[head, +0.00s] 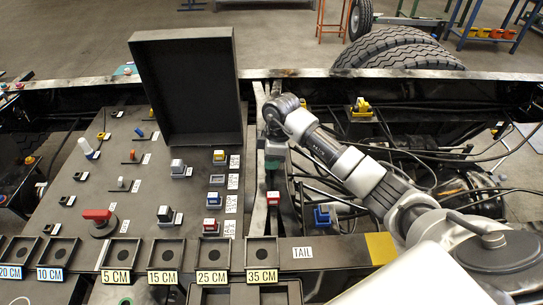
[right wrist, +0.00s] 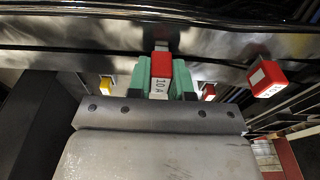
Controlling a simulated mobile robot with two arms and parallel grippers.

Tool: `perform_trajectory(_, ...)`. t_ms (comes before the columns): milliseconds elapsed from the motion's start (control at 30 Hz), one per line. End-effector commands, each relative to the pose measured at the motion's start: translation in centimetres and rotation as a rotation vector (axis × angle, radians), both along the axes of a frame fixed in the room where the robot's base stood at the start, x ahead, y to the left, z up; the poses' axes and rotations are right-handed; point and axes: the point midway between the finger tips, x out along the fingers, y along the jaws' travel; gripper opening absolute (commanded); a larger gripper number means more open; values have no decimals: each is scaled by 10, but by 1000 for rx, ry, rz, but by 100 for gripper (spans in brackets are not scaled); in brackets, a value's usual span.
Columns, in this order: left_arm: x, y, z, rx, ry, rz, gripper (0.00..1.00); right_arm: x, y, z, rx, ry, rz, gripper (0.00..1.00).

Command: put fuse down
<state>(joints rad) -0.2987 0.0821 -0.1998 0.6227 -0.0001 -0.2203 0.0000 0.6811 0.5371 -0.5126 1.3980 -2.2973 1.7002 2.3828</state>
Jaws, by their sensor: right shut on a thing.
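The fuse (right wrist: 160,72) is a small red block with a white label reading "10 A". In the right wrist view it sits between the green fingers of my right gripper (right wrist: 160,77), which is shut on it. In the head view my right gripper (head: 274,160) points down beside the dark metal rail, right of the control panel. My left gripper is not in view.
A dark upright lid (head: 190,90) stands left of my right gripper. The panel (head: 140,205) carries several switches and buttons. A red and white block (head: 273,198) is just below the gripper. Cables (head: 400,150) hang to the right. Labelled slots line the front edge.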

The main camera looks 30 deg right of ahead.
Motion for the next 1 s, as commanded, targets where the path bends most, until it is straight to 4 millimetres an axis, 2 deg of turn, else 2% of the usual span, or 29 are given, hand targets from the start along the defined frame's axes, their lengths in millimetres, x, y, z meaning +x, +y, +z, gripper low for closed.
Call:
perform_trajectory(367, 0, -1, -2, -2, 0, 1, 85, 0, 0, -5, 1, 0, 0, 0)
perform_trajectory(400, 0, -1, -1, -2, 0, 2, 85, 0, 0, -4, 0, -1, 0, 26)
perform_trajectory(533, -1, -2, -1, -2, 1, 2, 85, 0, 0, -4, 1, 0, 0, 46)
perform_trajectory(833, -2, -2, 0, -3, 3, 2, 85, 0, 0, -1, 0, -1, 0, 46)
perform_trajectory(1000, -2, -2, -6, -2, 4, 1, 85, 0, -3, 17, 1, -6, -1, 46)
